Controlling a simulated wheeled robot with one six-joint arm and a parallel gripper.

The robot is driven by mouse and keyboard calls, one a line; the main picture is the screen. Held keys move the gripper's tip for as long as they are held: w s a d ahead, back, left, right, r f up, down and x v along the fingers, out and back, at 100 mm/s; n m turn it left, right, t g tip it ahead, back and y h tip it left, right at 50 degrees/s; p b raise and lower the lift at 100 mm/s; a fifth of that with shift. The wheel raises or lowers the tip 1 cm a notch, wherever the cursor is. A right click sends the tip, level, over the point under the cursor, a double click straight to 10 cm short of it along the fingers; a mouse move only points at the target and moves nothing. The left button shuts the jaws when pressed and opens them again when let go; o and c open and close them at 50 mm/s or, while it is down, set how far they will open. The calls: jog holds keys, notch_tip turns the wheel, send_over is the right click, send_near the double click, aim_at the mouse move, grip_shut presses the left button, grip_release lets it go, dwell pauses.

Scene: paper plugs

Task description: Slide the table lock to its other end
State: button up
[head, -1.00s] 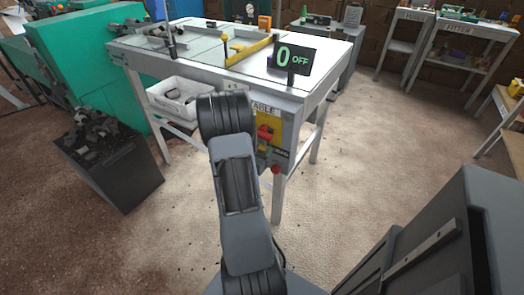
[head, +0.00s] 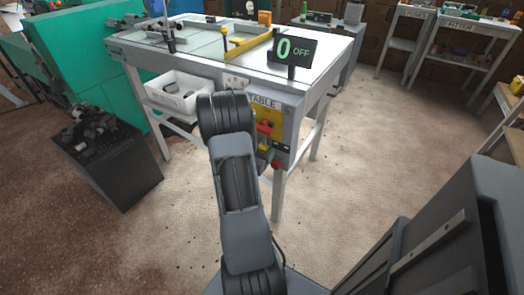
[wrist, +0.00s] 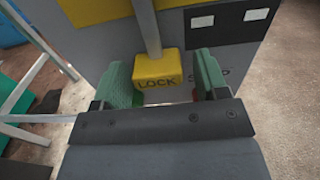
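The table lock (wrist: 157,68) is a yellow block marked LOCK, hanging at the lower end of a pale rod in the wrist view. My gripper (wrist: 164,84) is open, with one green finger pad on each side of the lock. A gap shows on the right of the lock; on the left the pad looks very close to it. I cannot tell whether it touches.
A red switch (head: 265,127) sits on a yellow plate beside my arm. A 0 OFF sign (head: 292,50) stands at the table corner. A white bin (head: 178,98) rests on the lower shelf, and a dark scrap bin (head: 120,175) stands left. Floor to the right is clear.

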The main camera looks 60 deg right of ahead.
jog(key=a+p, duration=0.2)
jog(key=a, duration=1.1)
jog(key=shift+a+p, duration=0.35)
jog(key=shift+a, duration=0.05)
